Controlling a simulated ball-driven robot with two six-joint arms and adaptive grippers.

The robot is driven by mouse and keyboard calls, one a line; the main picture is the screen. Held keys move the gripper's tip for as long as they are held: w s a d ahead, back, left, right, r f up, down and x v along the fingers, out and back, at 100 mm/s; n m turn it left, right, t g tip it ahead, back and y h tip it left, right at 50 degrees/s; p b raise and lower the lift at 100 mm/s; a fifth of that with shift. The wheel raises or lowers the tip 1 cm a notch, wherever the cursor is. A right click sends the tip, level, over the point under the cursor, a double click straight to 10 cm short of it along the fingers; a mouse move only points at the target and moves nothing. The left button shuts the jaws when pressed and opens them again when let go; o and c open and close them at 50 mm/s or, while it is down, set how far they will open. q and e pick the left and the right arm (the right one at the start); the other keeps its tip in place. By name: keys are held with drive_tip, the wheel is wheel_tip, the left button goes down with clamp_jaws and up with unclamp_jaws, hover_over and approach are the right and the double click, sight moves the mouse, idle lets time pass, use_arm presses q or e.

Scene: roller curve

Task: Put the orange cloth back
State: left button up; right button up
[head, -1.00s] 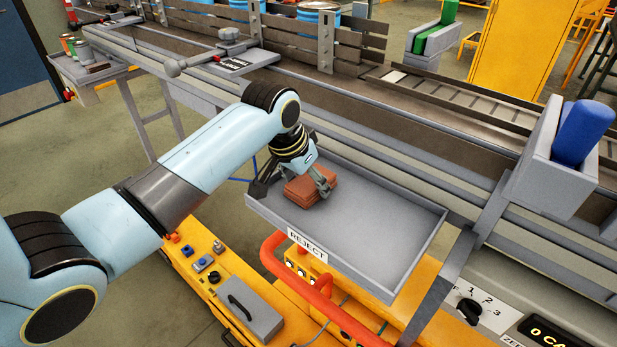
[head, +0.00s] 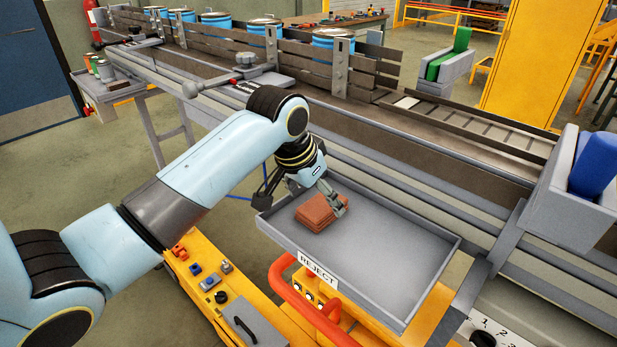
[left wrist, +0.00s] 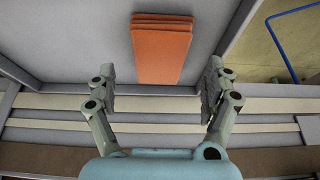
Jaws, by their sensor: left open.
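The orange cloth (head: 321,212), a folded stack, lies on the floor of the grey tray labelled REJECT (head: 405,262), near its left end. My left gripper (head: 301,203) is open just above and behind the cloth, its fingers spread to either side. In the left wrist view the cloth (left wrist: 161,50) shows between and beyond the open fingers, with a gap on each side. Nothing is held. My right gripper is out of view.
The conveyor (head: 400,150) with side rails and several blue tins runs behind the tray. A grey holder with a blue block (head: 595,165) stands at the right. An orange-red bent tube (head: 300,305) is in front of the tray. The tray's right part is empty.

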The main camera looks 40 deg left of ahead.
use_arm(q)
drive_tip(key=v, duration=0.8)
drive_tip(key=shift+r, duration=0.25)
drive_tip(key=shift+s, duration=0.2)
drive_tip(key=s+d+f+y, duration=0.1)
drive_tip(key=s+d+f, duration=0.1)
drive_tip(key=s, duration=0.9)
drive_tip(key=s+d+f, duration=0.2)
drive_tip(key=s, duration=0.8)
wheel_tip(320, 180, down, 39)
drive_tip(key=s+a+g+b, duration=0.2)
drive_tip(key=a+b, duration=0.1)
drive_tip(key=b, duration=0.9)
drive_tip(key=s+f+b, duration=0.4)
drive_tip(key=s+f, duration=0.5)
drive_tip(key=f, duration=0.2)
drive_tip(key=s+f+g+b, duration=0.1)
drive_tip(key=s+f+b, duration=0.3)
drive_tip(key=s+f, duration=0.5)
wheel_tip(320, 180, down, 3)
drive_tip(key=shift+s+a+f+n+g, duration=0.25)
drive_tip(key=shift+s+a+n+g, duration=0.05)
drive_tip(key=shift+a, duration=0.1)
